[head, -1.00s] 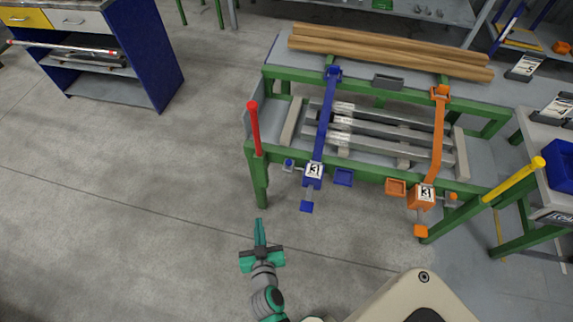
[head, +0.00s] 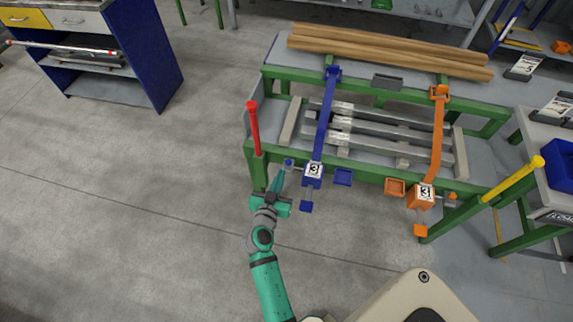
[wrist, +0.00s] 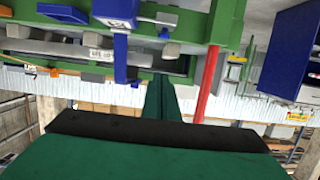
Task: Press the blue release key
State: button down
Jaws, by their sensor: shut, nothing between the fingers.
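The blue strap unit (head: 313,172), with a white label reading 3, sits on the green front rail of the runout table (head: 253,157). A small blue knob (head: 288,163) sticks out to its left, a blue block (head: 306,206) hangs below it, and a blue tray (head: 343,177) is at its right. I cannot tell which part is the release key. My gripper (head: 280,178) is shut and empty, its tips just below the knob; contact cannot be told. In the wrist view its shut fingers (wrist: 166,98) point toward the table, beside the blue parts (wrist: 121,60).
A red post (head: 254,130) stands close to the left of my gripper. An orange strap unit (head: 421,196) and a yellow bar (head: 513,180) are to the right. Timber beams (head: 390,52) lie on the table's back.

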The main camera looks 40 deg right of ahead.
send_over(286, 164)
jog(key=s+a, duration=0.1)
jog(key=s, duration=0.1)
notch_tip(286, 164, down, 2)
jog(key=f, duration=0.3)
jog(key=shift+w+f, duration=0.2)
jog(key=shift+w, duration=0.1)
jog(key=shift+f, duration=0.45)
jog(key=shift+f, duration=0.1)
